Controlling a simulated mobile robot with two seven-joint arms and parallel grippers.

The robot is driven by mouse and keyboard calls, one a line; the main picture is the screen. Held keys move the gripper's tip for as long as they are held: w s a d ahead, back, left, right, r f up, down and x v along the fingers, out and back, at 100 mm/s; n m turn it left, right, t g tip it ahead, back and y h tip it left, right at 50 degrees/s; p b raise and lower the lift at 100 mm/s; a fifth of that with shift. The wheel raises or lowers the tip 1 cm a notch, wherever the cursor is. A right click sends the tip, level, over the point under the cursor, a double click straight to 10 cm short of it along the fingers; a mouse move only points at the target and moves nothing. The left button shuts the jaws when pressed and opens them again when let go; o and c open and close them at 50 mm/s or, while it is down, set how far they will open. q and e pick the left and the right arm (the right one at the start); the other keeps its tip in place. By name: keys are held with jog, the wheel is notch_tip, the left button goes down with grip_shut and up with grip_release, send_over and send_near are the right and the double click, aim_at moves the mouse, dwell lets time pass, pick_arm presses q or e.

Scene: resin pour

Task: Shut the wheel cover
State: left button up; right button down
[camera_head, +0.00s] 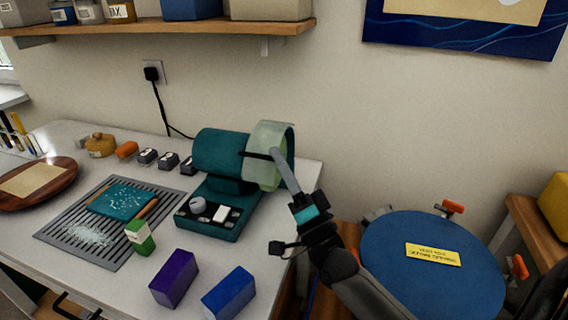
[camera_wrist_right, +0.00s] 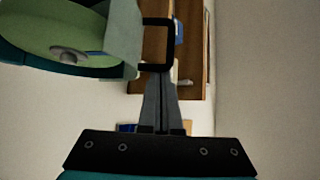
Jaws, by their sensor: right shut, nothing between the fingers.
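The teal bench machine (camera_head: 222,152) stands at the right end of the white table. Its pale green, translucent wheel cover (camera_head: 268,140) is on its right side. In the wrist view, the cover's pale edge (camera_wrist_right: 121,40) stands beside a round green face with a grey hub (camera_wrist_right: 70,54). A black U-shaped handle (camera_wrist_right: 157,68) sticks out from the cover. My right gripper (camera_head: 277,153) is shut and empty, with its fingertips at the handle; they also show in the wrist view (camera_wrist_right: 166,76). I cannot tell whether they touch it. My left gripper is not in view.
A purple block (camera_head: 174,279), a blue block (camera_head: 229,293) and a green-white carton (camera_head: 139,237) stand at the table's front. A grey grate (camera_head: 60,229) lies left of the machine. A round blue lid (camera_head: 430,285) with orange clamps is at right. A shelf (camera_head: 170,27) hangs above.

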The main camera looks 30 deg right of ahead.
jog(key=shift+s+a+f+n+t+y+b, duration=0.15)
jog(key=shift+a+f+n+t+y+b, duration=0.15)
jog(key=shift+f+n+y, duration=0.2)
jog(key=shift+s+a+f+n+t+y+b, duration=0.1)
jog(key=shift+f+n+t+y+b, duration=0.1)
jog(key=shift+f+n+y+b, duration=0.3)
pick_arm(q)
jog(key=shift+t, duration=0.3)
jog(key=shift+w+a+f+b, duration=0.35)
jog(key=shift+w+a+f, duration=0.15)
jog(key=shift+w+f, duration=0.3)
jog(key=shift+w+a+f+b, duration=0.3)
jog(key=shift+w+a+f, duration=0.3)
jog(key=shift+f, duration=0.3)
pick_arm(e)
jog(key=shift+s+a+f, duration=0.15)
jog(key=shift+f, duration=0.5)
jog(key=shift+s+a+f, duration=0.1)
jog(key=shift+a+f, duration=0.05)
jog(key=shift+f, duration=0.45)
jog(key=shift+s+a+f, duration=0.15)
jog(key=shift+f, duration=0.5)
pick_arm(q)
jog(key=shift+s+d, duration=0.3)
